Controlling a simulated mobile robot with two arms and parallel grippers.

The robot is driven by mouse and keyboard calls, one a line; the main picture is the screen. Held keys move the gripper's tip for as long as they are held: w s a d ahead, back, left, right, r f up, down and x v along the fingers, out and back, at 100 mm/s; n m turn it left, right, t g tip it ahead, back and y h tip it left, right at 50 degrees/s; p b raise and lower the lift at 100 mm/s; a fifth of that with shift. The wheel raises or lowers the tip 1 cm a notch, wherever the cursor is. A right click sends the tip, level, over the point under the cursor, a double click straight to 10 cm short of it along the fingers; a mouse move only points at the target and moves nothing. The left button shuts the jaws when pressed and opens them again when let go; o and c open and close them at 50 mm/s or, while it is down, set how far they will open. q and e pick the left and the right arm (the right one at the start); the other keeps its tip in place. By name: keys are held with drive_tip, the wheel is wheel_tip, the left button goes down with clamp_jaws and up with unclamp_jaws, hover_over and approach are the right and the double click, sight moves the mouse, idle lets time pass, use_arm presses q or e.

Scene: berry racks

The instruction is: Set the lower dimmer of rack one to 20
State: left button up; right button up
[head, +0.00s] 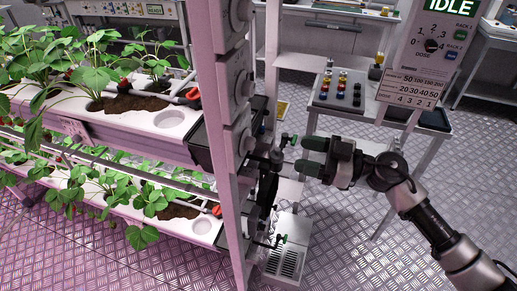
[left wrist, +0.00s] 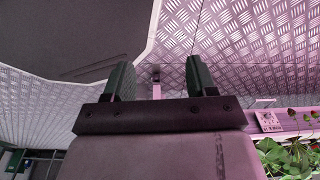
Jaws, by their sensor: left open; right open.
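The white rack post (head: 229,190) carries several pale boxes with round knobs, seen almost edge-on.
Strawberry planters (head: 150,125) fill the rack on the left. Valves and pipes (head: 270,185) sit just behind the post. A dosing panel (head: 438,45) reads IDLE at the top right. A cart (head: 330,105) with coloured bottles stands behind my right arm. The patterned floor is open at lower right.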

sight(254, 144)
drive_tip(key=x, duration=0.3)
drive_tip(key=p+x, duration=0.1)
drive_tip(key=x, duration=0.3)
drive_tip(key=s+p+x, duration=0.1)
drive_tip(key=x, duration=0.3)
drive_tip(key=shift+s+a+r, duration=0.1)
drive_tip(key=shift+r, duration=0.05)
use_arm(q)
drive_tip(key=shift+s+r, duration=0.2)
drive_tip(key=shift+r, duration=0.8)
drive_tip(key=shift+s, duration=0.1)
use_arm(e)
drive_tip(key=c, duration=0.9)
